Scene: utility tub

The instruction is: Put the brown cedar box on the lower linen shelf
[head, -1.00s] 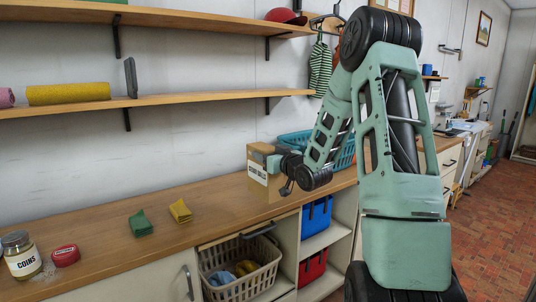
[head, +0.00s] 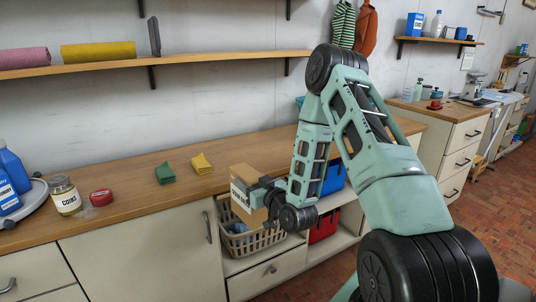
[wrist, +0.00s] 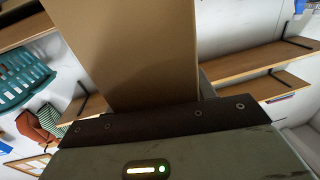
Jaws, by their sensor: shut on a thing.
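The brown cedar box (head: 246,176) has a white label with dark lettering on its front. My gripper (head: 268,194) is shut on it at its right side. The box appears held at the front edge of the counter, in front of the laundry basket, slightly tilted. In the wrist view the box (wrist: 130,45) fills the upper middle, above the dark gripper pad (wrist: 165,122). The lower linen shelf (head: 200,62) is a wooden wall shelf at upper left.
The shelf is bare right of the divider. A basket (head: 250,240) sits in the cubby below.

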